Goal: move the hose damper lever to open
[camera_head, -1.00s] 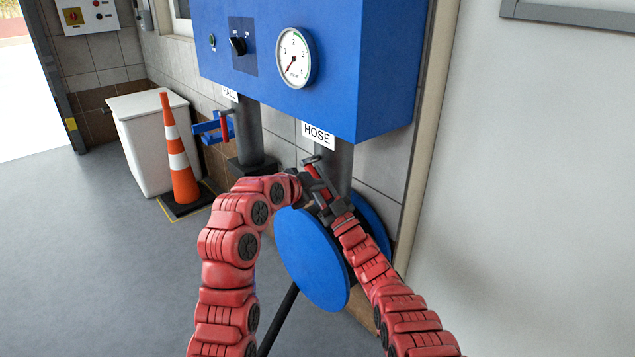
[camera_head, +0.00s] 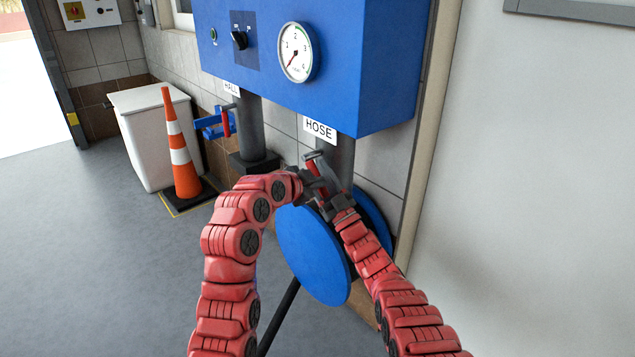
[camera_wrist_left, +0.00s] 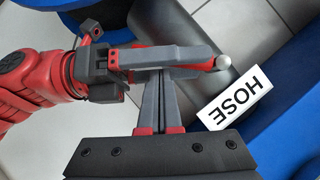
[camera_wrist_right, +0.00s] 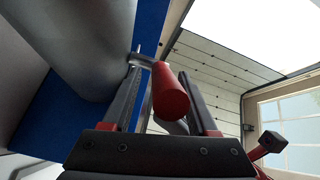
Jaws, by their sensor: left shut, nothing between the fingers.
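The hose damper lever, with a red grip (camera_wrist_right: 170,92), is on the grey pipe (camera_head: 340,160) under the HOSE label (camera_head: 320,128). The right gripper (camera_head: 322,168) is at the lever. In the right wrist view its fingers are apart, one on each side of the red grip, with a gap on the left. The left gripper (camera_head: 308,182) is beside it. In the left wrist view the left fingers (camera_wrist_left: 158,78) are together and empty, with tips close to the right gripper's fingers (camera_wrist_left: 175,58); I cannot tell whether they touch. The lever's pivot is largely hidden.
A blue cabinet (camera_head: 300,60) with a gauge (camera_head: 298,52) hangs above. A blue disc (camera_head: 312,255) is below the grippers. The HALL pipe (camera_head: 250,125) with its red lever (camera_head: 226,122) stands to the left. A traffic cone (camera_head: 180,150) and white bin (camera_head: 140,140) are farther left.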

